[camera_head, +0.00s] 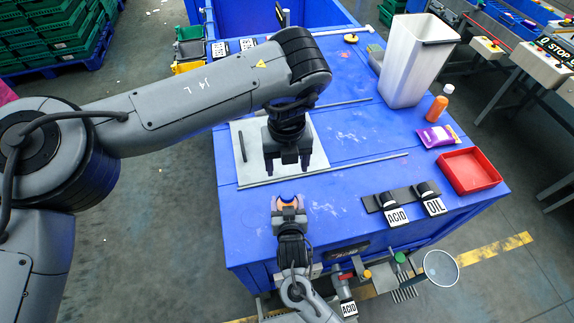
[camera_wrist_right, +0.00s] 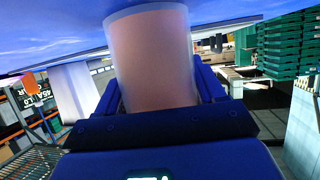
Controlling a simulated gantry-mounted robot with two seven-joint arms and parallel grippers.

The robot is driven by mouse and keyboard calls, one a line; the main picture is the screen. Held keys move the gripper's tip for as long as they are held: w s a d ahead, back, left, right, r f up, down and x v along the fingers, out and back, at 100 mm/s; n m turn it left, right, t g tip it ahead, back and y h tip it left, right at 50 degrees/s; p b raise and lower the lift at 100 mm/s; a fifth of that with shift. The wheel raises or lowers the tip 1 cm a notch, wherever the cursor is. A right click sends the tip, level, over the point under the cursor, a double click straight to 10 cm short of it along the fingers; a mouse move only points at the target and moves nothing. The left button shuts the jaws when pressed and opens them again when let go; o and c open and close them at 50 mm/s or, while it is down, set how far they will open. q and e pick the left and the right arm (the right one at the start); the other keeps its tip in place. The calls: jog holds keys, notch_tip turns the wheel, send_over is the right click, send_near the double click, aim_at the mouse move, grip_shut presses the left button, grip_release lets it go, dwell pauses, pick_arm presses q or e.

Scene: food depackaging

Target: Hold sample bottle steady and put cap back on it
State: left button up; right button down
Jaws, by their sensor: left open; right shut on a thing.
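My right gripper (camera_head: 289,210) is shut on the sample bottle (camera_head: 288,199), at the table's front edge. I cannot make out a loose cap for this bottle.
An orange bottle with a white cap (camera_head: 437,108), a purple packet (camera_head: 438,136), a red tray (camera_head: 470,171) and a white bin (camera_head: 411,60) stand on the right. ACID (camera_head: 397,215) and OIL (camera_head: 435,206) labelled items sit at the front edge. Thin rods (camera_head: 335,167) lie mid-table.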

jog(key=shift+f, duration=0.1)
jog(key=shift+c, duration=0.2)
grip_release()
jog(key=v, duration=1.1)
jog(key=shift+p, duration=0.35)
